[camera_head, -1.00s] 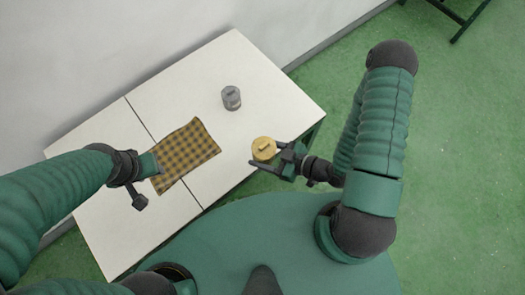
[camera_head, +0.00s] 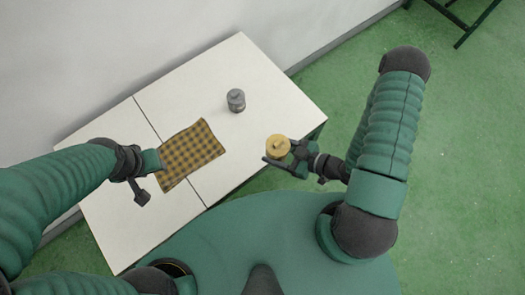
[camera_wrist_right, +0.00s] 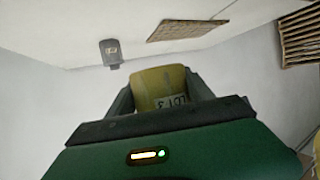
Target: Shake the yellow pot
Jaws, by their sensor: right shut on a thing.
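The yellow pot (camera_head: 278,147) is held by my right gripper (camera_head: 280,154) above the table's right front edge. In the right wrist view the yellow pot (camera_wrist_right: 165,86) sits between the two fingers, with a white label on its side. Its lidded top with a small knob faces the head camera. My left gripper (camera_head: 158,161) is beside the left edge of the checked cloth; its fingers are not clear.
A grey lidded pot (camera_head: 236,100) stands on the white table (camera_head: 262,75) farther back; the wrist view also shows the grey pot (camera_wrist_right: 110,52). A brown checked cloth (camera_head: 192,152) lies flat on the table. The table's back right is clear.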

